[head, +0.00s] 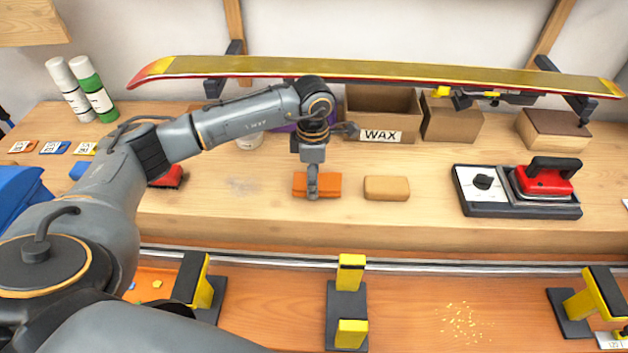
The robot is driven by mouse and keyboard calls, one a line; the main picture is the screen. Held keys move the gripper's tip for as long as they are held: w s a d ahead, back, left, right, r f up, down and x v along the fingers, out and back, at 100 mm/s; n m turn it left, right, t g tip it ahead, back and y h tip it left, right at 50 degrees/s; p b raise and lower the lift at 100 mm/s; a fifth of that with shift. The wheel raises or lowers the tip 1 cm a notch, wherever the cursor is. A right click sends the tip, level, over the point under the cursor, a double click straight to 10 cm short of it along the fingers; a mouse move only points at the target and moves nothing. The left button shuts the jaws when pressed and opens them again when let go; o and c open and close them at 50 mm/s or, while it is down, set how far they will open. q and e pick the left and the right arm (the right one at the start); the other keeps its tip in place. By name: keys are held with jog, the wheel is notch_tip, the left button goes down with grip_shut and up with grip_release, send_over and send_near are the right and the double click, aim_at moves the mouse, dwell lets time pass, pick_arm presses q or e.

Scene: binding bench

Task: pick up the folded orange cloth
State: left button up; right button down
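The folded orange cloth (328,186) lies on the wooden bench, left of a tan block. My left gripper (312,190) points down right at the cloth, and its fingers overlap the cloth's left-middle part in the head view. From this angle I cannot tell whether the fingers are open or shut, or whether they touch the cloth. Part of the cloth is hidden behind the gripper. My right gripper is not in view.
A tan block (387,188) sits just right of the cloth. A waxing iron (545,178) rests on its stand at the right. A ski (400,70) hangs above the bench's back, over a WAX box (380,102). Yellow-padded vises (351,272) stand in front.

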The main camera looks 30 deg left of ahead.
pick_arm(q)
notch_tip(320, 180, up, 2)
jog(key=shift+r+b, duration=0.2)
jog(key=shift+b, duration=0.7)
jog(key=s+d+r+b, duration=0.3)
jog(key=s+d+r, duration=0.6)
jog(key=s+r, duration=0.1)
jog(key=shift+s+b, duration=0.3)
jog(key=shift+s, duration=0.1)
